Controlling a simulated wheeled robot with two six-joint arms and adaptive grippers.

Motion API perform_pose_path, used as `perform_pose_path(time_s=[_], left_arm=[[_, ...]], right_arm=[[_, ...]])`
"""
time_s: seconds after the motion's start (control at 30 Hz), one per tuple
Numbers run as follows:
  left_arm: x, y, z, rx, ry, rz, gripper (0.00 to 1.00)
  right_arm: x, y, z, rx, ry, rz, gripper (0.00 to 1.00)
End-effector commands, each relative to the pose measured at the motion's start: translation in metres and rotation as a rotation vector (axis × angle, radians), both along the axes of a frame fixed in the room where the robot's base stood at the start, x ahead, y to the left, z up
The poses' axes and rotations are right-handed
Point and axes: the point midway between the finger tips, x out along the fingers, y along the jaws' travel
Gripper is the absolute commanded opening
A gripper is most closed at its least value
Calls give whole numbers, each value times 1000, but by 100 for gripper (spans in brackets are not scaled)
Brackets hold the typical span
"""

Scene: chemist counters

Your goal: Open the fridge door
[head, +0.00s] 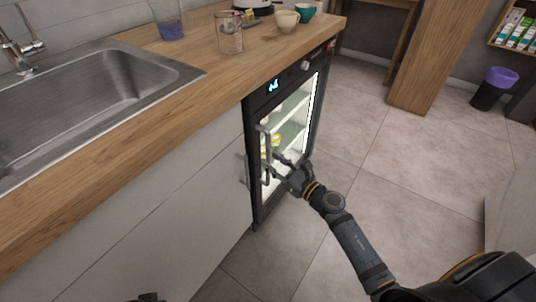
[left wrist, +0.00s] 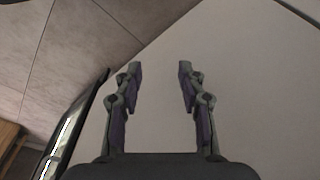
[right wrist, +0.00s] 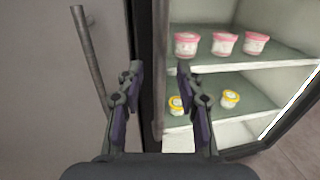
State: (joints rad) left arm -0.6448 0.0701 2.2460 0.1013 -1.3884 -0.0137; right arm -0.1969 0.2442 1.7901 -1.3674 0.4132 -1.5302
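The fridge (head: 310,120) is a dark-framed, glass-fronted unit under the wooden counter, with a lit display on top. Its door looks shut. A vertical grey handle (head: 265,150) runs along the door's left side. My right gripper (head: 274,166) is at this handle, its fingers spread. In the right wrist view the fingers of my right gripper (right wrist: 158,75) are open, with the upright handle (right wrist: 159,90) between them; I cannot tell whether either finger touches it. My left gripper (left wrist: 157,68) is open and empty, in front of a plain pale surface.
A grey cabinet (head: 170,210) with its own bar handle (right wrist: 88,50) adjoins the fridge on the left. Pink tubs (right wrist: 225,43) and yellow-lidded tubs (right wrist: 230,98) stand on the fridge shelves. The tiled floor (head: 400,150) to the right is clear.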

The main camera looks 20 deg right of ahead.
Motion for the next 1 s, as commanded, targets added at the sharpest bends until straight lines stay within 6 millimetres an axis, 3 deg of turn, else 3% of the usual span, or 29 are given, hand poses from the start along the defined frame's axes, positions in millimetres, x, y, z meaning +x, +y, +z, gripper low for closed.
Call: perform_pose_path(time_s=[0.2, 0.5, 0.8, 1.0], left_arm=[[-1, 1, 2, 5, 12, 0, 40], [-1, 1, 2, 6, 14, 0, 40], [-1, 1, 2, 5, 13, 0, 40], [-1, 1, 2, 5, 13, 0, 40]], right_arm=[[23, 12, 0, 0, 0, 0, 36], [26, 13, -1, 0, 1, 1, 36], [26, 13, -1, -1, 0, 0, 0], [26, 13, -1, -1, 0, 0, 0]])
